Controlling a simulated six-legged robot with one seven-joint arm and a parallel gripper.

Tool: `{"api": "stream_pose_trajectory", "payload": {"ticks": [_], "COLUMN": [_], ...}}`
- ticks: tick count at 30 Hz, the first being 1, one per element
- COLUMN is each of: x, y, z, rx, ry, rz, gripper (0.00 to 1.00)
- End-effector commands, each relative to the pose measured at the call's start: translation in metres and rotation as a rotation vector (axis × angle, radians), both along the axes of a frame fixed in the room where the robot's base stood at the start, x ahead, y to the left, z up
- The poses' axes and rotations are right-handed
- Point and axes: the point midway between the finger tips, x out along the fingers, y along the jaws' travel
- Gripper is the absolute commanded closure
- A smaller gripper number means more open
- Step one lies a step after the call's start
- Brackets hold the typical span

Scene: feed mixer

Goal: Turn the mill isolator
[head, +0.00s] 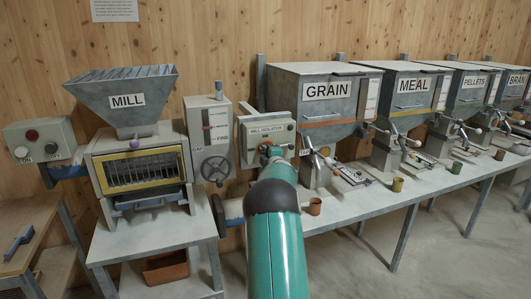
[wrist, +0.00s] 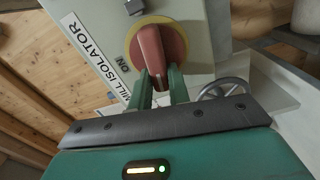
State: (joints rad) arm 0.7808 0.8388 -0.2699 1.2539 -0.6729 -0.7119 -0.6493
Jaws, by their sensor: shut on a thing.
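The mill isolator (head: 267,141) is a grey box with a printed label, mounted on a post between the mill and the grain hopper. In the wrist view its red rotary handle (wrist: 151,50) sits on a yellow round plate (wrist: 181,48), with the word ON beside it. My gripper (wrist: 160,85) has its two green fingers on either side of the handle's lower end, shut on it. In the head view my gripper (head: 270,152) reaches the front of the box, and my arm hides the area below it.
The mill (head: 137,165) stands left of the isolator, with a handwheel (head: 215,170) between them. The grain hopper (head: 325,95) is close on the right, above a bench (head: 370,205) with small cups. A button box (head: 40,142) is at far left.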

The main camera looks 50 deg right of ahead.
Motion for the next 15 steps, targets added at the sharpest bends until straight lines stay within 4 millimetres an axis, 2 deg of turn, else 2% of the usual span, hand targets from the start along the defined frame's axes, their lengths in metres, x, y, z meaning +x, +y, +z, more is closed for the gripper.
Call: {"api": "stream_pose_trajectory", "payload": {"ticks": [6, 15], "x": [-0.0002, -0.0006], "y": [-0.0005, -0.0009], "z": [-0.0016, -0.0021], "rx": [-0.098, -0.151], "ry": [0.057, 0.087], "rz": [-0.001, -0.002], "gripper": [1.0, 1.0]}}
